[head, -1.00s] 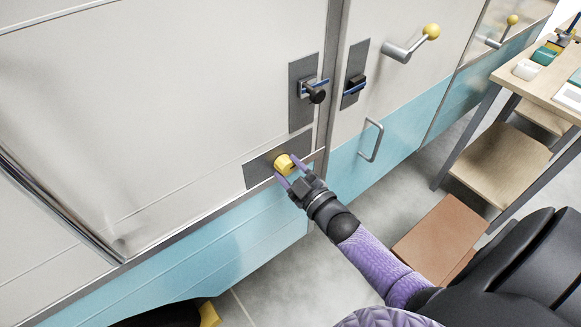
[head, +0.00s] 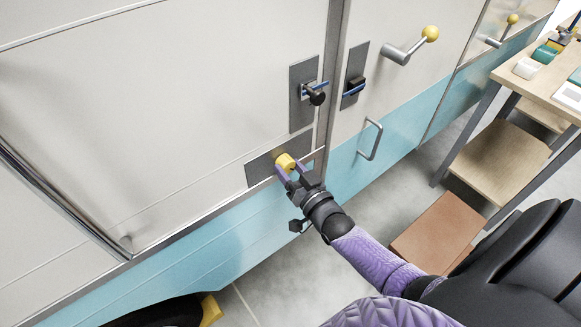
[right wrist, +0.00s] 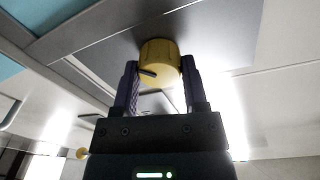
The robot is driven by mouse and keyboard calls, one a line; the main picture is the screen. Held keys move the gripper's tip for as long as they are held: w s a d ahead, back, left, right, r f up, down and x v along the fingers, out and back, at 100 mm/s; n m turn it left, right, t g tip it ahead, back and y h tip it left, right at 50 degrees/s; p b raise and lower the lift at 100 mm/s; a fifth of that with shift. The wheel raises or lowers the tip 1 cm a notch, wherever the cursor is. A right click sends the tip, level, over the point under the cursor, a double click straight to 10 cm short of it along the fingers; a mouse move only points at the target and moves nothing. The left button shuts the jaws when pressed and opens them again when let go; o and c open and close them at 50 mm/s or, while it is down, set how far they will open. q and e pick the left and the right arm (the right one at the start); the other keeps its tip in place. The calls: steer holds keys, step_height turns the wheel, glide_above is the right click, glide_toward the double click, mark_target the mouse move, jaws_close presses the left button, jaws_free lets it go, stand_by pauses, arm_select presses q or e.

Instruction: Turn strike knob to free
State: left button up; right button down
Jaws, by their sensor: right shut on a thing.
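The yellow strike knob (head: 286,162) sits on a dark grey plate (head: 262,170) low on the camper's cream side panel. It also shows in the right wrist view (right wrist: 159,62), with a dark mark on its face. My right gripper (head: 287,171) is shut on the knob, one purple finger on each side of it. In the right wrist view my gripper (right wrist: 159,85) has its fingers along the knob's left and right sides. My left gripper is not in view.
Above the knob is a latch with a black knob (head: 317,98); right of it is another latch (head: 354,88). A grey handle (head: 371,139) and a yellow-ended lever (head: 410,45) stick out from the door. A wooden table (head: 545,90) stands at right, a brown box (head: 440,232) on the floor.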

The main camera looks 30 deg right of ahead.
steer(key=shift+m, duration=1.2)
steer(key=shift+c, duration=0.6)
jaws_free()
